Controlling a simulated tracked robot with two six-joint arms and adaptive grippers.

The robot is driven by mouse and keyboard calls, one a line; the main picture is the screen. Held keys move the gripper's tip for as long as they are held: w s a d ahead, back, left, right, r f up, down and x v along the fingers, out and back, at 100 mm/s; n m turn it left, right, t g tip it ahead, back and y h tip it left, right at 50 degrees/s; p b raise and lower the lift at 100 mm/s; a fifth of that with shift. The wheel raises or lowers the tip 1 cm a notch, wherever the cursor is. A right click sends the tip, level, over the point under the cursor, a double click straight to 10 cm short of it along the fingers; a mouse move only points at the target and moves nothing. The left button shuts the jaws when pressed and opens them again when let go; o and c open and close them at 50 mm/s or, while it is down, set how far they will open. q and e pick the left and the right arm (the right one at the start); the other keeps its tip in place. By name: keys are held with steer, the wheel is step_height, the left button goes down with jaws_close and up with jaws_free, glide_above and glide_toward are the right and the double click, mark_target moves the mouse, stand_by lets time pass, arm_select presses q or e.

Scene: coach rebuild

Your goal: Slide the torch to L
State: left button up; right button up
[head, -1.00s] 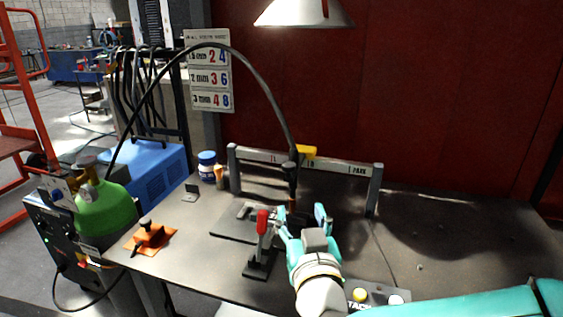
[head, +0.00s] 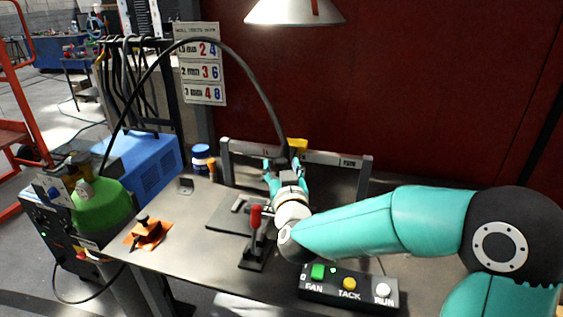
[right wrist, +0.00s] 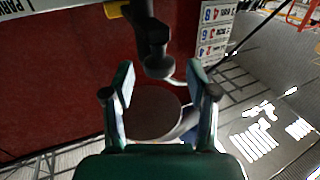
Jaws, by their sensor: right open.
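The dark torch (head: 284,152) hangs at the rail (head: 325,158), near its middle, with a yellow piece (head: 298,145) beside it and a hose arching to the left. PARK is lettered on the rail's right part; a mark on its left part is too small to read surely. My right gripper (head: 282,167) is at the torch, just in front of the rail. In the right wrist view the torch (right wrist: 155,40) stands ahead of and between the spread fingers (right wrist: 162,88), with no finger visibly touching it. My left gripper is out of view.
A red-handled clamp (head: 255,218) stands by a dark plate (head: 228,220) on the bench. A button box (head: 348,287) is at the front. A blue-lidded jar (head: 202,158) is near the left post. A lamp shade (head: 295,12) hangs above. The bench right of the rail is partly hidden by my arm.

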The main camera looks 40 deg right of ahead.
steer(key=shift+x, duration=0.75)
jaws_close()
